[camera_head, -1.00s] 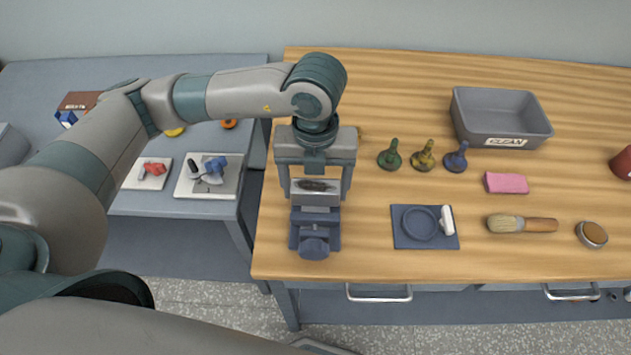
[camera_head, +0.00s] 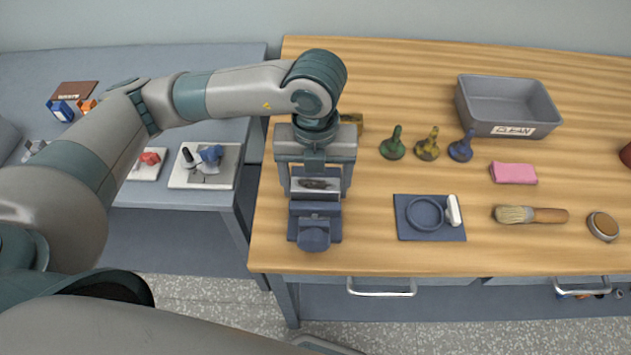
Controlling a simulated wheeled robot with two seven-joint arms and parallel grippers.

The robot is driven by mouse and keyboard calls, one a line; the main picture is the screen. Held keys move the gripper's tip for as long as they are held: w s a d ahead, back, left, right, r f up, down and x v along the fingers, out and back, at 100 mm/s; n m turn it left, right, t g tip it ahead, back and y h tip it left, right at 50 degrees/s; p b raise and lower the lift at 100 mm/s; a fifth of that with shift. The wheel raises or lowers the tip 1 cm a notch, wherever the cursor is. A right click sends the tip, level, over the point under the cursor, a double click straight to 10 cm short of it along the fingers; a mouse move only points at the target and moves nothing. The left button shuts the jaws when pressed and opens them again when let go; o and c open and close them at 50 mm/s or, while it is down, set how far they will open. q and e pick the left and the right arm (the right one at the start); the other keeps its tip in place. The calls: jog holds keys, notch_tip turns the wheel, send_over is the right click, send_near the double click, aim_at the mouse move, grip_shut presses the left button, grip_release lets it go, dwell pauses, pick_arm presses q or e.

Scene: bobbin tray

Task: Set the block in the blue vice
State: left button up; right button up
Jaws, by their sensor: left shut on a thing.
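A pale grey block (camera_head: 316,185) with a dark patch on its face is between the fingers of my left gripper (camera_head: 315,182). The gripper is shut on it and points down. The blue vice (camera_head: 314,234) stands near the left front corner of the wooden table, directly below and in front of the block in the picture. The block's lower edge meets the vice's back part in the picture. I cannot tell whether it sits between the jaws or is just above them. My right gripper is not in view.
A yellow thing (camera_head: 352,122) shows partly behind my left gripper. To the right are green, yellow and blue stamp-like pieces (camera_head: 428,147), a grey bin (camera_head: 510,130), a pink sponge (camera_head: 513,173), a blue mat (camera_head: 408,232) and a brush (camera_head: 530,214). A grey side table (camera_head: 205,205) stands left.

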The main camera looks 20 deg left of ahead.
pick_arm(q)
jog(key=o, duration=1.5)
jog(key=shift+r, duration=0.1)
jog(key=shift+r, duration=0.6)
notch_tip(320, 180, up, 4)
jog(key=shift+f+b, duration=0.1)
jog(key=shift+b, duration=0.5)
jog(key=shift+r+b, duration=1)
jog(key=shift+r, duration=5.15)
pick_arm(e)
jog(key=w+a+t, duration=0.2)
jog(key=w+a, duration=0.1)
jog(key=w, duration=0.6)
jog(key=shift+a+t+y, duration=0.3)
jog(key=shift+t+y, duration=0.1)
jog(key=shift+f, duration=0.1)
